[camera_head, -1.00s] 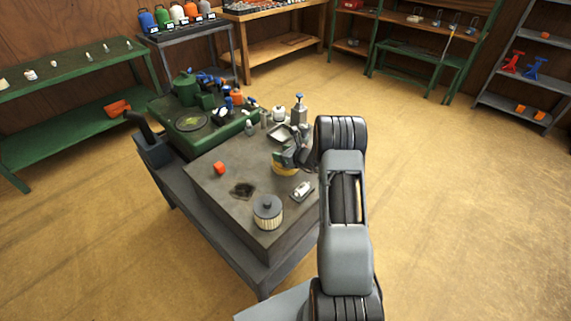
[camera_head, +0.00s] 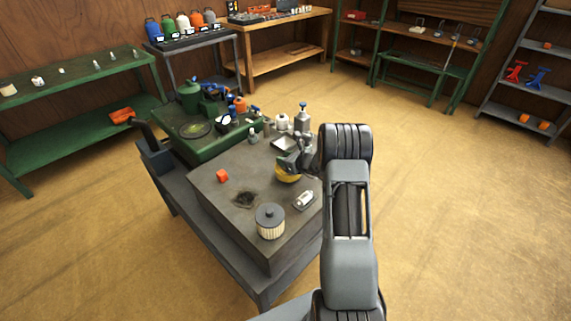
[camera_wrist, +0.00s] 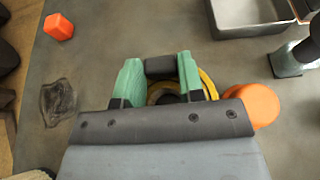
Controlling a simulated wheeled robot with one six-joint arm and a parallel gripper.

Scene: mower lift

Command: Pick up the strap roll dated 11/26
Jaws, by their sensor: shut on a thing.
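The yellow strap roll (camera_head: 288,176) is at my gripper (camera_head: 292,162), over the right part of the workbench top. In the wrist view my gripper (camera_wrist: 160,78) has its green fingers on either side of a dark piece, with yellow curved edges of the roll (camera_wrist: 208,83) showing behind and beside the right finger. The gripper is shut on the roll and hides much of it. No date can be read on it. I cannot tell whether the roll touches the bench.
On the bench (camera_head: 222,205) stand a pleated filter (camera_head: 270,224), an orange-red block (camera_head: 222,176), a small white item (camera_head: 304,199) and a metal tray (camera_head: 285,144). An orange rounded thing (camera_wrist: 262,103) is right of my gripper. A green case (camera_head: 208,140) with several tools stands behind.

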